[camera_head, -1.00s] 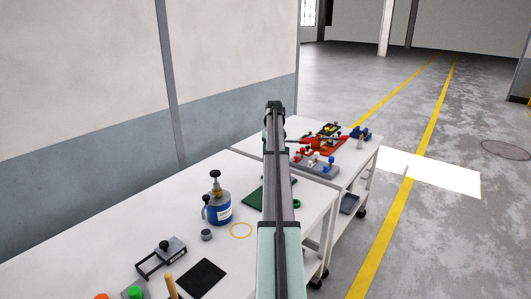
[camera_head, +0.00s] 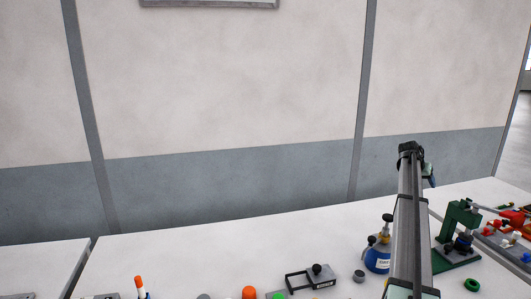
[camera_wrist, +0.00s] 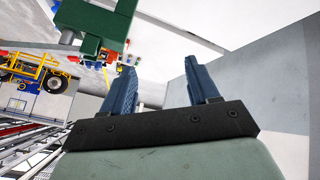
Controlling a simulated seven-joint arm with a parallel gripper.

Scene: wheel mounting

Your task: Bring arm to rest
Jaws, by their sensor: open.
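My gripper (camera_wrist: 161,70) shows in the wrist view with its two blue fingers spread apart and nothing between them. A green stand (camera_head: 459,225) on a green base is on the bench just right of my arm. A green block (camera_wrist: 95,25) shows large at the top left of the wrist view, apart from the fingers.
A blue gas canister (camera_head: 379,250) stands close to the left of my arm. A black-framed fixture (camera_head: 311,279), an orange knob (camera_head: 249,292) and a marker-like item (camera_head: 140,286) are further left. Red parts (camera_head: 513,216) are at the right. A wall closes the back.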

